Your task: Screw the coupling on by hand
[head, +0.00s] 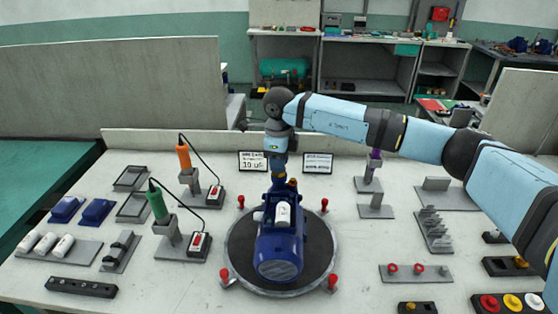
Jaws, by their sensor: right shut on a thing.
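A blue pump (279,262) with a white cylinder (282,214) on top sits on a dark round plate (240,255) in the middle of the bench. My right gripper (279,180) points down at the pump's far end, its arm reaching in from the right. It is shut on a small part there, taken to be the coupling, which the fingers and pump mostly hide. A small brass-coloured piece (292,182) shows beside the fingertips. I cannot tell how far the coupling is seated. My left gripper is not in view.
Red-topped clamps (325,204) ring the plate. An orange-handled tool (184,156) and a green-handled tool (157,203) stand in corded holders at left. Two small signs (318,163) stand behind the pump. Trays and fixtures (415,273) fill the right side.

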